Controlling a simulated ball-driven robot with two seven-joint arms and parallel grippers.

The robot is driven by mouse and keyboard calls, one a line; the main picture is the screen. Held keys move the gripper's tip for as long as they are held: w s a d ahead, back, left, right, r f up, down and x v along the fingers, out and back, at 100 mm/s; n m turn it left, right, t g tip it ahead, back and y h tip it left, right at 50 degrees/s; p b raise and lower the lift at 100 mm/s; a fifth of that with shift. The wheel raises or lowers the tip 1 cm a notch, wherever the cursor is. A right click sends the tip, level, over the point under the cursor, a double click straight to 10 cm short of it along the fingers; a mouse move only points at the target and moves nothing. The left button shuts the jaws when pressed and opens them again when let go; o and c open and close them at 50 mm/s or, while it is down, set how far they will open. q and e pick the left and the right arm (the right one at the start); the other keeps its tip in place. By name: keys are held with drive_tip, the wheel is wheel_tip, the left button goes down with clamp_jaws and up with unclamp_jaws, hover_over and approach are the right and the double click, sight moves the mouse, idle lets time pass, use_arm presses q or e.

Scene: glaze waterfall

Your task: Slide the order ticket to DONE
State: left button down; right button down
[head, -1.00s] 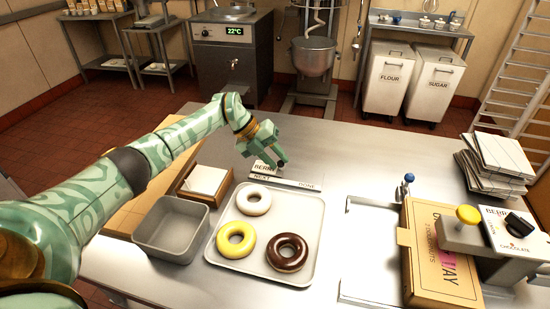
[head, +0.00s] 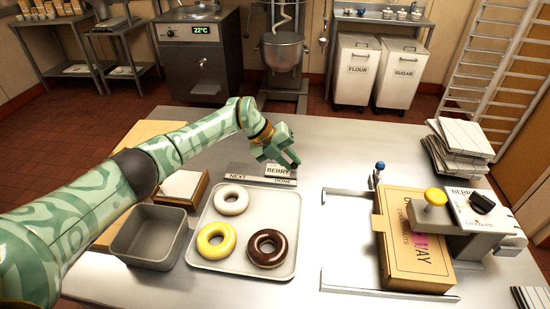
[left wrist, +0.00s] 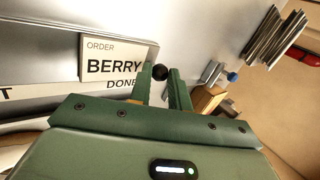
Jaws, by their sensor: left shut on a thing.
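The white order ticket reading BERRY (head: 278,170) stands in the ticket rail (head: 258,179) behind the doughnut tray, directly above the word DONE at the rail's right end. It also shows in the left wrist view (left wrist: 110,62), with DONE below it. My left gripper (head: 294,163) is at the ticket's right end. In the left wrist view its fingers (left wrist: 166,84) are shut on a small black knob (left wrist: 160,72) beside the ticket's right edge. How the knob joins the ticket is hidden. The NEXT end of the rail is empty. My right gripper is not in view.
A tray (head: 207,262) with three doughnuts lies in front of the rail, with a grey bin (head: 148,262) to its left. The steel counter behind the rail is clear.

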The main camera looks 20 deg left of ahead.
use_arm(q)
drive_tip(key=shift+d, duration=0.1)
drive_tip(key=c, duration=1.7)
unclamp_jaws()
drive_tip(key=shift+o, duration=0.7)
drive_tip(key=shift+d, duration=0.15)
drive_tip(key=p+v, duration=0.2)
drive_tip(key=v, duration=1.4)
drive_tip(key=shift+r+p, duration=0.15)
drive_tip(key=shift+p, duration=0.2)
